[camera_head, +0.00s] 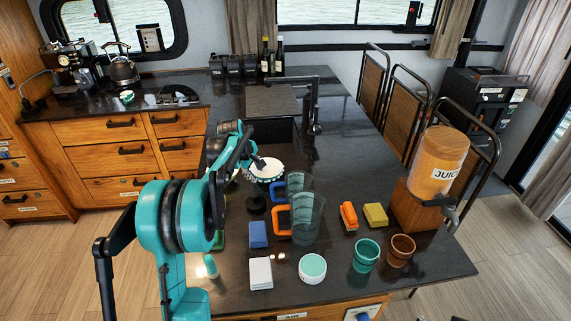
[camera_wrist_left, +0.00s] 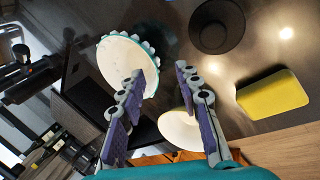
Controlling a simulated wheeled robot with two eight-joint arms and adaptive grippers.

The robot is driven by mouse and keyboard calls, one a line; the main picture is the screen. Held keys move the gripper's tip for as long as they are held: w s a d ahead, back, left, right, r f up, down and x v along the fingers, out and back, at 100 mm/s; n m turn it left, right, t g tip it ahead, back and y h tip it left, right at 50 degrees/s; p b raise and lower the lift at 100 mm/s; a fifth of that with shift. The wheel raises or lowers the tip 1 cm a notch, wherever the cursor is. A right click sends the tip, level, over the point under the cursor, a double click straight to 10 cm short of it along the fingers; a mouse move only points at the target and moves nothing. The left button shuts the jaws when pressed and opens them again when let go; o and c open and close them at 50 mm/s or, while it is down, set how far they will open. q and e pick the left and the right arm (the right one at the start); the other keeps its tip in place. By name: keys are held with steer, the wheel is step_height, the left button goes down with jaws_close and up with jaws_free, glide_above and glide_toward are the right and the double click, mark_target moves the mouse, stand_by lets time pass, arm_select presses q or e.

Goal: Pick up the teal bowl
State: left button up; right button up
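A round bowl with a pale inside and a teal scalloped outer edge (camera_head: 266,168) sits by the sink's near edge in the head view. It also shows in the left wrist view (camera_wrist_left: 122,62), where one finger overlaps its rim; contact cannot be told. My left gripper (camera_head: 250,163) is above the counter beside this bowl, partly hidden by its own arm. In the wrist view its two fingers (camera_wrist_left: 160,78) are spread apart. A second pale round dish (camera_wrist_left: 178,130) shows between and behind the fingers, partly covered. My right gripper is not in view.
A tall faucet (camera_head: 314,110) rises behind the bowl.

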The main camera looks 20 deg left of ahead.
mark_target(261, 180)
arm_select(q)
steer(key=shift+w+a+f+n, duration=0.15)
steer(key=shift+w+a+f, duration=0.1)
steer(key=shift+w, duration=0.15)
steer(key=shift+w+a+f+n, duration=0.15)
steer(key=shift+w+f, duration=0.1)
steer(key=shift+w, duration=0.15)
steer(key=b+x, duration=0.1)
steer(key=x, duration=0.2)
steer(key=b+x, duration=0.1)
steer(key=x, duration=0.3)
steer(key=shift+w+a+f, duration=0.15)
steer(key=shift+w+a, duration=0.05)
steer(key=shift+w, duration=0.15)
steer(key=shift+s, duration=0.1)
jaws_close()
